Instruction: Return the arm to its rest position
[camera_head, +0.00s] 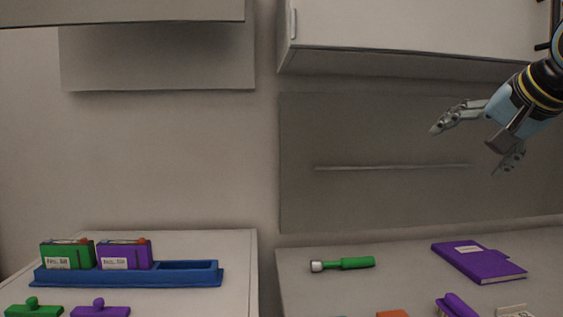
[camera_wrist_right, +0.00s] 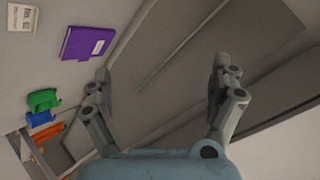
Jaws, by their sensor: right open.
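My right gripper (camera_head: 474,145) is in the air at the upper right of the head view, in front of the grey back panel. Its fingers are spread wide with nothing between them. In the right wrist view the two fingers (camera_wrist_right: 160,88) are apart and empty, with the grey panel beyond them. My left gripper is not in view.
A white cabinet (camera_head: 415,28) hangs above, near my right arm.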

